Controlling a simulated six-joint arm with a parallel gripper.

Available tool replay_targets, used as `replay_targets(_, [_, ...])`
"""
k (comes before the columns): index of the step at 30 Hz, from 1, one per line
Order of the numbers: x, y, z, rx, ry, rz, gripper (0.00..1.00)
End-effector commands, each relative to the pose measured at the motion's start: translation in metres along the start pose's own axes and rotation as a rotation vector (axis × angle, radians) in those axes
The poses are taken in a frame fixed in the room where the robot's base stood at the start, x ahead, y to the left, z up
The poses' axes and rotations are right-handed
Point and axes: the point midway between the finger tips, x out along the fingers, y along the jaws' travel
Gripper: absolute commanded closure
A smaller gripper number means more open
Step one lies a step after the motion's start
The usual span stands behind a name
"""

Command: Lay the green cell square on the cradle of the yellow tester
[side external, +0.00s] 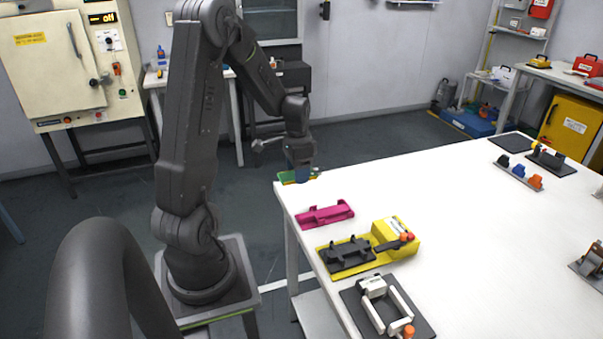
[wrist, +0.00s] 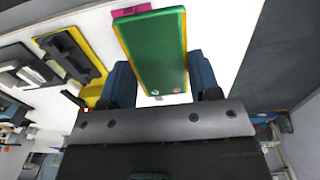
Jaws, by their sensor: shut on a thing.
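The green cell (wrist: 153,45) is a flat slab with a yellow edge and two small round terminals at its near end. My gripper (wrist: 160,84) is shut on it, with a blue finger on each side. In the side external view my gripper (side external: 300,176) is at the table's far left corner, and only a green sliver of the cell (side external: 287,178) shows. The yellow tester (side external: 399,240) stands nearer on the table, with an empty black cradle (side external: 347,253) on its left part. The tester's yellow base and dark cradle (wrist: 68,55) also show at left in the wrist view.
A magenta holder (side external: 325,214) lies between my gripper and the tester. A dark plate with a white U-shaped fixture (side external: 386,305) sits just in front of the tester. Small fixtures stand at the far right. The middle of the white table (side external: 445,200) is clear.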

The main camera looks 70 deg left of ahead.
Motion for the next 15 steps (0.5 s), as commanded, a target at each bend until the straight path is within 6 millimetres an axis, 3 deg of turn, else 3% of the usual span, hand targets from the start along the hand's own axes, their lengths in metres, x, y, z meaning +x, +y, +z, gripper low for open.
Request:
replay_targets(7, [0.007,0.087,-0.042,0.017,-0.001,0.001,0.64])
replay_targets(12, [0.013,0.150,-0.055,0.014,0.000,0.000,0.64])
replay_targets(15, [0.015,0.177,-0.057,0.010,-0.001,0.000,0.64])
